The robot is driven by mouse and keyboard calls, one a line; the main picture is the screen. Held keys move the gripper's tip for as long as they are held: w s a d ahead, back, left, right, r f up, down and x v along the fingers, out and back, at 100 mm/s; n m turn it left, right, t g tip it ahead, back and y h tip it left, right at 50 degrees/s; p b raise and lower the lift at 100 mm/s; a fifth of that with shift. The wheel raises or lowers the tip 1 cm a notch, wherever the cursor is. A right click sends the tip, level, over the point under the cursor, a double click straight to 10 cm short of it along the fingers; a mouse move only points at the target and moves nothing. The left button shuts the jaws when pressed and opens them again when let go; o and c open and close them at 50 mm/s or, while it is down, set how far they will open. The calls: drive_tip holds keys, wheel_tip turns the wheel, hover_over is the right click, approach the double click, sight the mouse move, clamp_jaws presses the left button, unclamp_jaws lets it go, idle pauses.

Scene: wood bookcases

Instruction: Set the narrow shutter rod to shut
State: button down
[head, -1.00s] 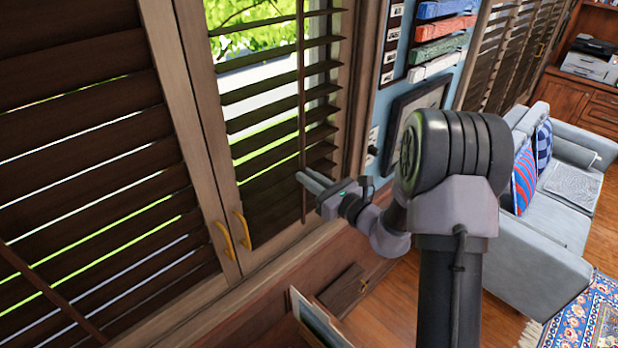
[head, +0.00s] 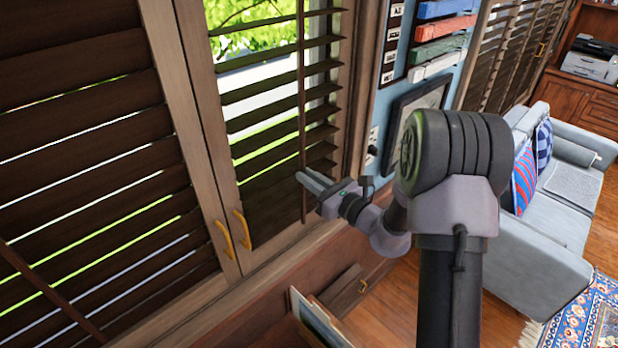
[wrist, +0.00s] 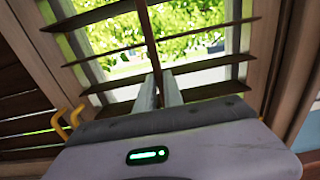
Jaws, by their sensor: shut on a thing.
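The narrow shutter panel (head: 262,98) on the right has open slats with greenery showing between them. Its thin vertical rod (head: 301,90) runs down the front of the slats. My gripper (head: 308,182) is shut on the rod near its lower end. In the wrist view the rod (wrist: 150,40) comes down between the two fingers of my gripper (wrist: 160,88). The exact contact at the fingertips is small and hard to make out.
A wide shutter panel (head: 85,130) with its own rod (head: 50,293) stands at the left. Yellow handles (head: 243,230) sit between the panels. A framed picture (head: 412,115) hangs on the wall at right. A grey sofa (head: 545,225) stands farther right.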

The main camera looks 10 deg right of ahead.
sight(304, 160)
idle(0.4)
drive_tip(key=r+p, duration=0.2)
drive_tip(key=r, duration=0.1)
drive_tip(key=w+r+p, duration=0.1)
drive_tip(key=shift+w+a+r, duration=0.1)
drive_tip(key=shift+a+r, duration=0.25)
drive_tip(key=shift+r, duration=0.05)
drive_tip(key=shift+d, duration=0.1)
drive_tip(key=c, duration=1.5)
unclamp_jaws()
drive_tip(key=shift+f, duration=0.1)
drive_tip(key=shift+o, duration=0.2)
